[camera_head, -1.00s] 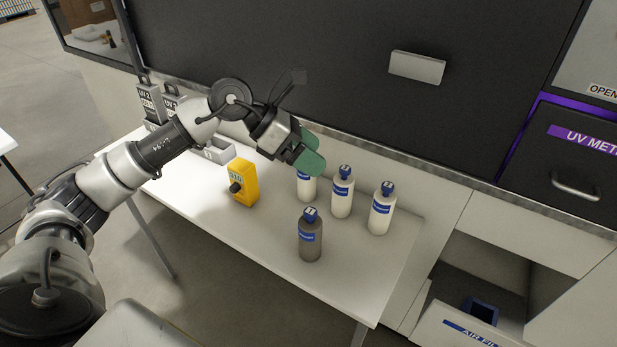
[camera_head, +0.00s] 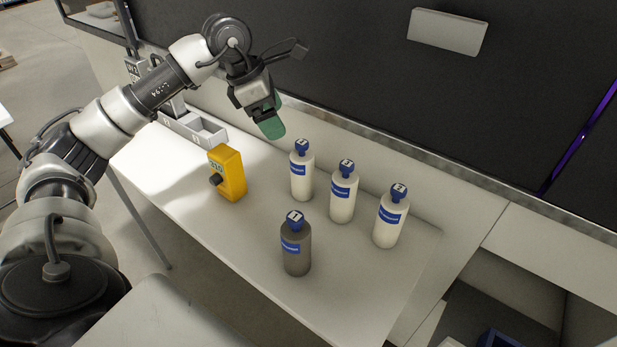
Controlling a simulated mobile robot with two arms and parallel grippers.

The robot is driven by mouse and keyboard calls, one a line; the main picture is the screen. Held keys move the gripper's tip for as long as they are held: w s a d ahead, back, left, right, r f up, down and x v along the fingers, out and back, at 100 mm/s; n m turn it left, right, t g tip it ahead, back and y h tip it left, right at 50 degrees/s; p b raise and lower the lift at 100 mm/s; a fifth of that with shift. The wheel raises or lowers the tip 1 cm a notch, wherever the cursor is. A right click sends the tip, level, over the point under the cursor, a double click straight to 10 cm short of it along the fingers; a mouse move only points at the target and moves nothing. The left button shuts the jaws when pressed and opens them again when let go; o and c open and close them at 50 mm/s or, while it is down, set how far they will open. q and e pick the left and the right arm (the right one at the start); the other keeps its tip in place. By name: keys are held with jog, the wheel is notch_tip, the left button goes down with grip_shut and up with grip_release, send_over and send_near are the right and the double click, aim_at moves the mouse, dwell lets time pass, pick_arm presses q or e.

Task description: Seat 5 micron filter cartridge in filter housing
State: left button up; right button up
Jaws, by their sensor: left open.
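My left gripper (camera_head: 268,122), with green finger pads, hangs above the back of the white table. It is open, with nothing seen in it, between the yellow device and the nearest white bottle. Three white bottles with blue tops and blue labels stand upright in a row: left (camera_head: 301,177), middle (camera_head: 343,199) and right (camera_head: 388,225). A grey bottle (camera_head: 296,256) of the same shape stands in front of them. I cannot tell whether any of these is the 5 micron filter cartridge. No filter housing can be made out. My right gripper is not in view.
A yellow device (camera_head: 232,177) with a black knob stands on the white table (camera_head: 215,232). Behind it are small grey bins (camera_head: 207,133). A dark machine panel with a pale handle (camera_head: 447,32) rises behind the table. A blue object (camera_head: 499,339) shows at bottom right. The table front is clear.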

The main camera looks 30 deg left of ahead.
aim_at(300, 155)
pick_arm(q)
jog(key=x, duration=0.6)
jog(key=shift+w+f, duration=0.1)
jog(key=shift+w, duration=0.1)
jog(key=x, duration=0.1)
jog(key=p+x, duration=0.1)
jog(key=x, duration=0.2)
jog(key=shift+w+d+f+p, duration=0.2)
jog(key=shift+d+p, duration=0.15)
jog(key=shift+w+f, duration=0.15)
jog(key=shift+f, duration=0.3)
jog(key=c, duration=1.4)
